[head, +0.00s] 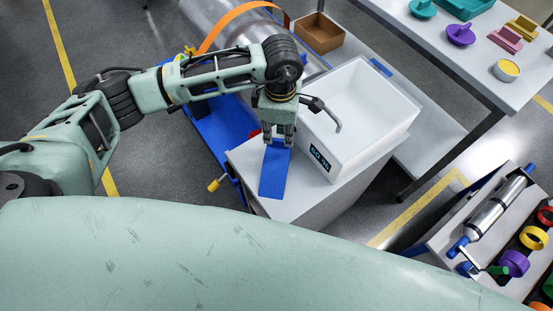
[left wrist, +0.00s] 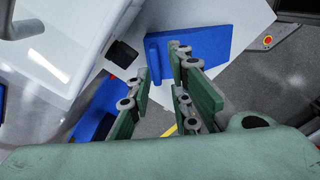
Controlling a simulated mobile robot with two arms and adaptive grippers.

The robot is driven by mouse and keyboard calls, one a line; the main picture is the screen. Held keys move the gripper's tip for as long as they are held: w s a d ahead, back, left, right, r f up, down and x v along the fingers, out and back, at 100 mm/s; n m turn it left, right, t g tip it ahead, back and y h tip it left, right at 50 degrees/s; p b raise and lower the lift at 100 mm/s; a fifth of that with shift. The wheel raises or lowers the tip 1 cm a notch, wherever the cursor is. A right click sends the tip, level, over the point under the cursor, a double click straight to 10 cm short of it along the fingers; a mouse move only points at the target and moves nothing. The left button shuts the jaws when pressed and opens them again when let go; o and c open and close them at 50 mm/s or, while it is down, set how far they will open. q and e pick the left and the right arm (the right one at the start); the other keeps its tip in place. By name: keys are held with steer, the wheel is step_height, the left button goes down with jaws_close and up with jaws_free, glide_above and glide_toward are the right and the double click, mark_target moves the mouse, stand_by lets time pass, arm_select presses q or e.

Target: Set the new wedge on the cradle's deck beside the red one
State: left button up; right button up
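My left gripper (head: 278,141) points down over the far end of a blue mat (head: 271,182) on a white bench top. In the left wrist view its fingers (left wrist: 159,62) are apart. A raised blue block (left wrist: 153,58), perhaps the new wedge, shows between and beyond the fingertips at the end of the mat (left wrist: 212,45); I cannot tell if they touch it. A small red piece (head: 254,134), perhaps the red wedge, shows by the blue cradle frame (head: 218,130), mostly hidden by my gripper in the head view. My right gripper is not in view.
A white bin (head: 362,110) with a small display stands right of the gripper. A steel cylinder (head: 215,20) with an orange band lies behind my arm. A brown box (head: 318,34) is at the back. A table (head: 470,62) with coloured parts stands right.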

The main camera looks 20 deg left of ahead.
mark_target(279, 139)
arm_select(q)
steer(key=f, duration=0.2)
steer(key=f+p, duration=0.1)
steer(key=f, duration=0.1)
steer(key=shift+w+a, duration=0.15)
steer(key=shift+w, duration=0.2)
steer(key=shift+f, duration=0.5)
steer(key=shift+c, duration=0.7)
jaws_close()
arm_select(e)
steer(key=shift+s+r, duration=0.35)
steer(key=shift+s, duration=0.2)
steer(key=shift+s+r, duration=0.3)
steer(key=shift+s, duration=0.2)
